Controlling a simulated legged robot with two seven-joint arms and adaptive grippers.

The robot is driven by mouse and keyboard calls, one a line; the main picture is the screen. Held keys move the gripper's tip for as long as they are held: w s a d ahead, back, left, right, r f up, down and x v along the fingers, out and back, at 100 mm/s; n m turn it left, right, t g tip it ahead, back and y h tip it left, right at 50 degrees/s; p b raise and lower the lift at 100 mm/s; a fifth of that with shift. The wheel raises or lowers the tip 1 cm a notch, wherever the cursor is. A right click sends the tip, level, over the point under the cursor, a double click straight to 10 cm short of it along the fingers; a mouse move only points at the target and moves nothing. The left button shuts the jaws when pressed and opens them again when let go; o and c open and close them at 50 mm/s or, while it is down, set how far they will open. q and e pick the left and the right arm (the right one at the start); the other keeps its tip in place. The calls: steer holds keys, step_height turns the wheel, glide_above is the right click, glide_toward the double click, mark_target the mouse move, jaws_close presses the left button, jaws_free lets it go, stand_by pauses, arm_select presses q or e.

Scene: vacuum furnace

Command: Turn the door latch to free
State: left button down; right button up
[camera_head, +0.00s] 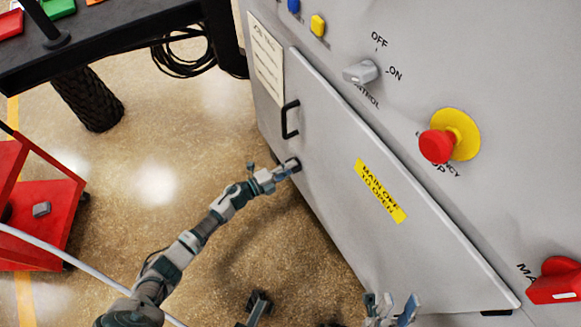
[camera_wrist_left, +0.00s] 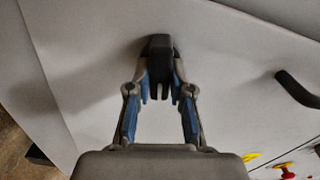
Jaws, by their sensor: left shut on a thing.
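The door latch (camera_head: 294,163) is a small dark piece on the left edge of the grey cabinet door (camera_head: 350,210), below the black door handle (camera_head: 284,120). In the left wrist view the dark latch (camera_wrist_left: 160,46) stands out from the grey panel, between the blue-padded fingers. My left gripper (camera_head: 284,170) is shut on the latch, with its fingertips closing around it from both sides. The left wrist view shows this gripper (camera_wrist_left: 160,90) straight on. My right gripper (camera_head: 391,306) is at the bottom edge of the head view, with its fingers apart and nothing between them.
A yellow label (camera_head: 380,191) on the door reads "MAIN OFF TO OPEN". A grey control knob (camera_head: 361,72), a red emergency button (camera_head: 437,146) and a red main switch (camera_head: 556,281) are on the cabinet. A red cart (camera_head: 40,215) stands left; floor between is open.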

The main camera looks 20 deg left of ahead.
arm_select(q)
steer(key=shift+s+f, duration=0.1)
steer(key=shift+f, duration=0.2)
steer(key=c, duration=1.1)
jaws_free()
steer(key=shift+c, duration=0.2)
steer(key=shift+o, duration=0.5)
steer(key=shift+r, duration=0.1)
steer(key=v, duration=1.2)
